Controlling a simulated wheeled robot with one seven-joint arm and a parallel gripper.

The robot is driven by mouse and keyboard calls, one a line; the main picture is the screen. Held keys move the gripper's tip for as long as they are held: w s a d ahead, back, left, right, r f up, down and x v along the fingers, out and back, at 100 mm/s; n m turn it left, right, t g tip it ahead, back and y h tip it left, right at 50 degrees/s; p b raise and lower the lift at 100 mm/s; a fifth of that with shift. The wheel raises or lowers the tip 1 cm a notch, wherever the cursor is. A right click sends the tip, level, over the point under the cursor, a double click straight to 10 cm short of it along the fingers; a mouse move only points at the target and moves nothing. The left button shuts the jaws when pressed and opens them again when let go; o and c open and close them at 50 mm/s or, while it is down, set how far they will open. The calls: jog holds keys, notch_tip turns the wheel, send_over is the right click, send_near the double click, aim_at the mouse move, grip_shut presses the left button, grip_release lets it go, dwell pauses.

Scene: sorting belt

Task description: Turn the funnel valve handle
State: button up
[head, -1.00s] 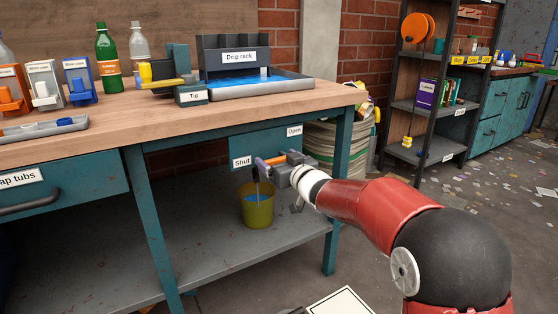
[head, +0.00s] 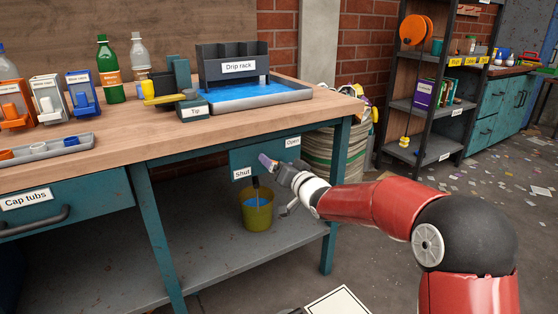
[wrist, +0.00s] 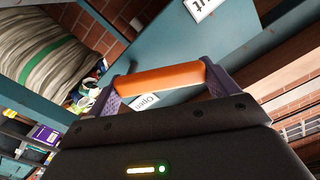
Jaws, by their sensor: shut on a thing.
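The orange valve handle (wrist: 162,79) lies between the two purple fingers of my gripper (wrist: 162,84) in the wrist view, and the fingers are shut on it. In the head view my gripper (head: 268,163) is at the teal panel (head: 262,152) under the bench top, between the "Shut" label (head: 242,173) and the "Open" label (head: 293,142). The handle is hidden there by my gripper. A dark spout (head: 256,183) hangs below the panel, over a yellow bucket (head: 257,217) with blue liquid in it.
The bucket stands on the grey lower shelf (head: 215,245). The drip rack (head: 240,70), bottles and cap holders stand on the bench top. Floor at the right is open, with scattered scraps.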

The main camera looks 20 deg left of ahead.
jog(key=shift+w+d+r+m+p, duration=0.1)
jog(key=shift+r+m+p, duration=0.1)
jog(key=shift+m+p, duration=0.45)
jog(key=shift+m, duration=0.25)
jog(key=o, duration=1.2)
jog(key=v, duration=0.7)
jog(key=shift+s+d+b, duration=0.25)
jog(key=shift+d+b, duration=0.05)
jog(key=shift+b, duration=0.1)
